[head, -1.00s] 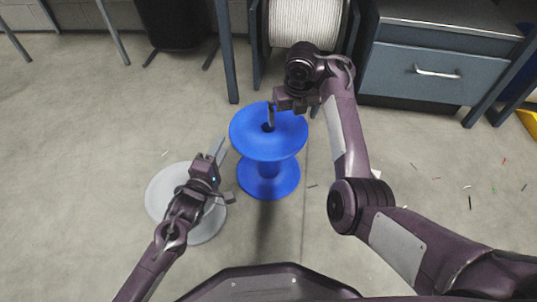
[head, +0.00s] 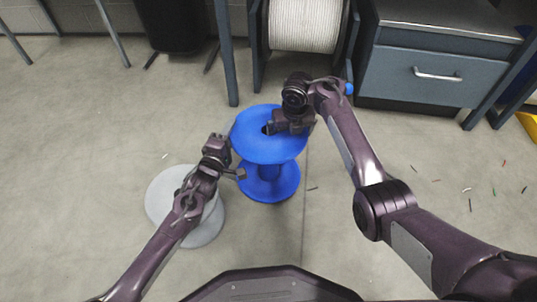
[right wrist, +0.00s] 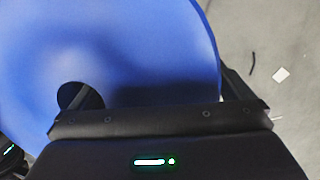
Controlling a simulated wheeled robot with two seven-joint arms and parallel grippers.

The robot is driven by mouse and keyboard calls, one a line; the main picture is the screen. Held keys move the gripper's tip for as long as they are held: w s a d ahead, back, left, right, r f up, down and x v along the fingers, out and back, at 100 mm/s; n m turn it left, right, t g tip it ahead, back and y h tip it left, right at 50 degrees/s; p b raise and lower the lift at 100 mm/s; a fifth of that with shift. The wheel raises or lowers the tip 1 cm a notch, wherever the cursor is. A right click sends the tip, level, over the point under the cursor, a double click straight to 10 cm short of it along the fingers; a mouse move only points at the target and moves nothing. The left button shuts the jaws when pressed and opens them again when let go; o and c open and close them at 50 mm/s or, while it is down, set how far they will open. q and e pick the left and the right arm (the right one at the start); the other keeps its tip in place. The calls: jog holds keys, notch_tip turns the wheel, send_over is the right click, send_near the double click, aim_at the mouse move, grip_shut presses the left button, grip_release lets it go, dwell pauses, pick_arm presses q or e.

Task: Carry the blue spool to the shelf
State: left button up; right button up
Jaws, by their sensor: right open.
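The blue spool (head: 268,146) stands upright on the floor in the middle of the head view. My right gripper (head: 285,125) is low over the right part of its top flange. In the right wrist view, its open fingers (right wrist: 160,95) lie either side of the flange (right wrist: 150,45), one at the centre hole and one outside the rim. My left gripper (head: 236,152) is at the spool's left side, one finger showing apart from the gripper body below the flange edge. No shelf can be made out clearly.
Behind the spool stand a rack with a white rope reel (head: 304,28) and a blue-grey drawer cabinet (head: 432,75). Small scraps lie on the floor at right.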

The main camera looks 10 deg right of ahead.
pick_arm(q)
jog(key=c, duration=0.7)
pick_arm(e)
jog(key=c, duration=0.7)
pick_arm(q)
grip_shut()
pick_arm(e)
jog(key=c, duration=0.4)
jog(key=shift+c, duration=0.2)
pick_arm(q)
notch_tip(320, 180, up, 5)
jog(key=p, duration=0.5)
pick_arm(e)
notch_tip(320, 180, up, 5)
jog(key=shift+r, duration=0.1)
